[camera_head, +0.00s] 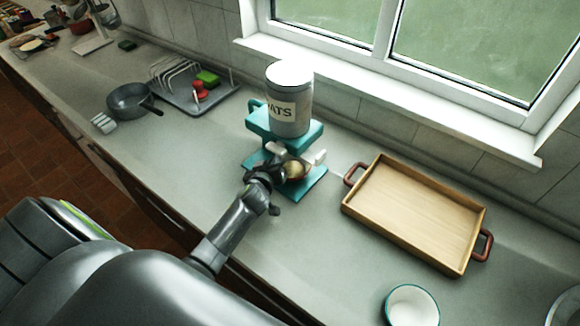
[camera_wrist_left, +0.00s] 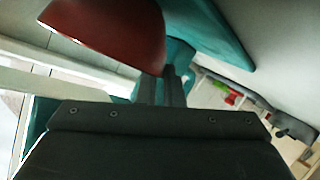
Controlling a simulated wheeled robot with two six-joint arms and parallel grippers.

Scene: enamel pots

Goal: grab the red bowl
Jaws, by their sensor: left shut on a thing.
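The red bowl (camera_wrist_left: 110,30) fills the upper left of the left wrist view, tilted in that picture, with its rim edge at my finger ends. My left gripper (camera_wrist_left: 162,85) has its two dark fingers close together, shut on the bowl's edge. In the head view my left gripper (camera_head: 277,172) is low at the front of a teal stand (camera_head: 310,184), below its upper shelf. A small rounded brownish shape (camera_head: 296,170) shows there at the fingers, partly covered by the gripper. My right gripper is not in view.
An oats canister (camera_head: 290,112) stands on the teal stand's upper shelf, just above my gripper. A wooden tray (camera_head: 415,215) lies to the right, with a white bowl (camera_head: 411,306) in front. A grey pan (camera_head: 130,101) and a dish rack (camera_head: 185,85) are left. Counter between pan and stand is clear.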

